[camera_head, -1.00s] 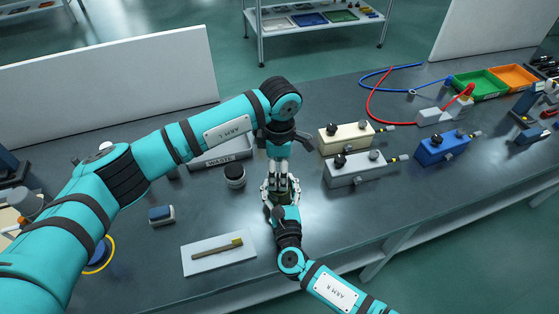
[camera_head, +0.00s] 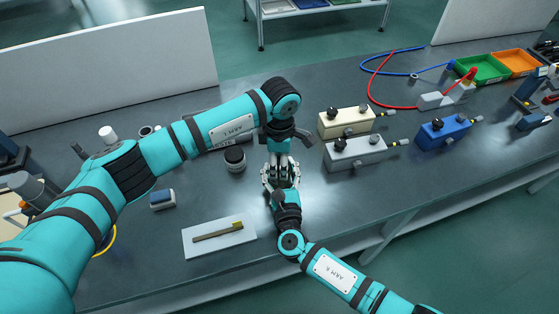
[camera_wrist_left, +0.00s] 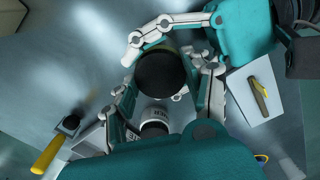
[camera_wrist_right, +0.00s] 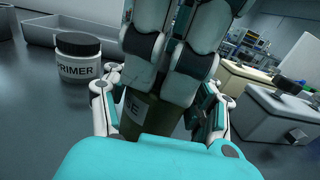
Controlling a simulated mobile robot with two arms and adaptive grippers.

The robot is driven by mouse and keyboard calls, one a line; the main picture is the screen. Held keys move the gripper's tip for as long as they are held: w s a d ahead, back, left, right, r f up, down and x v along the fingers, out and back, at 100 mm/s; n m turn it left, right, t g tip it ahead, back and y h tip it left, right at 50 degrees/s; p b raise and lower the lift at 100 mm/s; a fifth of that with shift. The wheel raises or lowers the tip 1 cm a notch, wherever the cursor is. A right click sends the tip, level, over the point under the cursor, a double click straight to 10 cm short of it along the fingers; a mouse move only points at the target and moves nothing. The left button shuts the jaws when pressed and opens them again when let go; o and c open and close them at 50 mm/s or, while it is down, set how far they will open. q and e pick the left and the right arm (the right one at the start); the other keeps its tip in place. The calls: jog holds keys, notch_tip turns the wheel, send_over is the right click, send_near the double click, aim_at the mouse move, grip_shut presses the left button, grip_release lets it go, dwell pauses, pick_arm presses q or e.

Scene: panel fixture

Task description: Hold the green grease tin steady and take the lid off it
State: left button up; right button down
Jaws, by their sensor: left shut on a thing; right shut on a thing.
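The green grease tin (camera_wrist_right: 150,118) stands between the fingers of my right gripper (camera_wrist_right: 160,105) in the right wrist view, part of its label showing. Its dark round lid (camera_wrist_left: 160,73) shows from above in the left wrist view. My left gripper (camera_head: 280,165) reaches down from above and is shut on the lid; its fingers hide the lid in the right wrist view. My right gripper (camera_head: 282,183) comes from the front and is shut on the tin's body. In the head view the two grippers hide nearly all of the tin.
A primer jar (camera_head: 235,159) with a black lid stands just left of the grippers. A white board (camera_head: 190,244) with a brush (camera_head: 217,232) lies in front left. Cream (camera_head: 346,122), grey (camera_head: 355,153) and blue (camera_head: 444,135) boxes stand to the right.

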pick_arm(q)
jog(key=shift+c, duration=1.3)
jog(key=n, duration=0.3)
jog(key=o, duration=1.3)
